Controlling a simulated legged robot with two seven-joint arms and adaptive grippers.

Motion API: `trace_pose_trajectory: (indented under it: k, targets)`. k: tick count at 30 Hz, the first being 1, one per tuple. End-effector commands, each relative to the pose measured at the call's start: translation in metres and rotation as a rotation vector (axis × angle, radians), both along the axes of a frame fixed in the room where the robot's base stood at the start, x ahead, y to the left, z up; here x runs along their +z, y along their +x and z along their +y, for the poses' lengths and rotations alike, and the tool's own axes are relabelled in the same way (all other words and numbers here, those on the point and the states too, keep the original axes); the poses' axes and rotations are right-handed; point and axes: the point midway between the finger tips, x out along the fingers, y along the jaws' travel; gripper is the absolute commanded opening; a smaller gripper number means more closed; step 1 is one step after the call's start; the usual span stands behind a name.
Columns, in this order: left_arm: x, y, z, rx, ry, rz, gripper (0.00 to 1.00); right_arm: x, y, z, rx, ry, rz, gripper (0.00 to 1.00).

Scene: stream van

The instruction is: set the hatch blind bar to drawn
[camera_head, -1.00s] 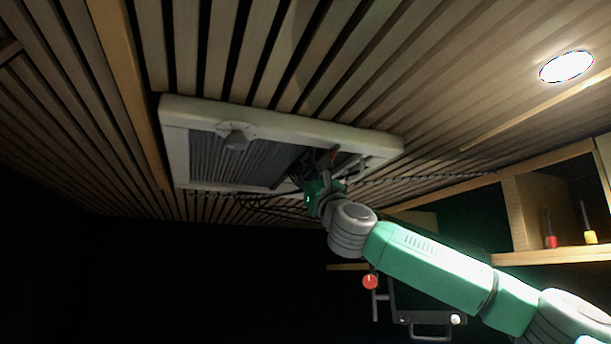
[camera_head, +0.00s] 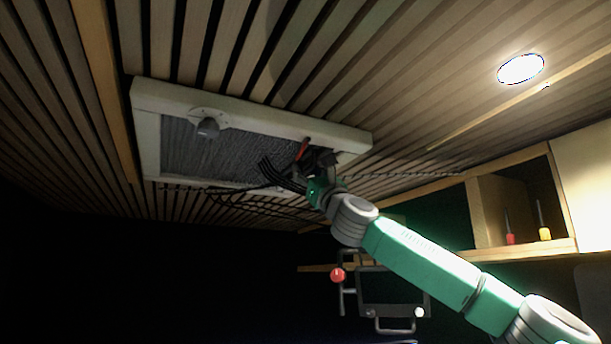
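The ceiling hatch has a pale frame (camera_head: 148,145). A grey pleated blind (camera_head: 225,155) fills most of its opening, from the left end to near the right end. The blind's bar cannot be clearly made out; the dark area by my gripper hides it. My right gripper (camera_head: 322,160) is up at the right end of the hatch, dark and partly lost among black cables, so its fingers cannot be read. A red part (camera_head: 303,149) shows just left of it on the hatch. My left gripper is not in view.
A lit ceiling lamp (camera_head: 521,69) is at right. A shelf (camera_head: 520,250) holds red and yellow tools. A dark bracket with a red ball (camera_head: 338,275) is below my forearm.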

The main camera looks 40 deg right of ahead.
Motion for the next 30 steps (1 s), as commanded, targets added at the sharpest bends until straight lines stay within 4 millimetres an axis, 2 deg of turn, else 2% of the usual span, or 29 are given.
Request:
trace_pose_trajectory:
  k: [11, 24, 30]
  targets:
    - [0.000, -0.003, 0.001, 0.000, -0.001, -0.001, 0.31, -0.006, -0.005, -0.002, -0.001, 0.002, -0.001, 0.31]
    - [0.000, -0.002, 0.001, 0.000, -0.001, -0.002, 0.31, -0.062, -0.061, 0.004, 0.000, 0.002, 0.001, 0.31]
    - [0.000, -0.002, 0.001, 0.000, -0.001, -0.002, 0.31, -0.080, -0.078, 0.008, 0.000, 0.001, 0.002, 0.31]
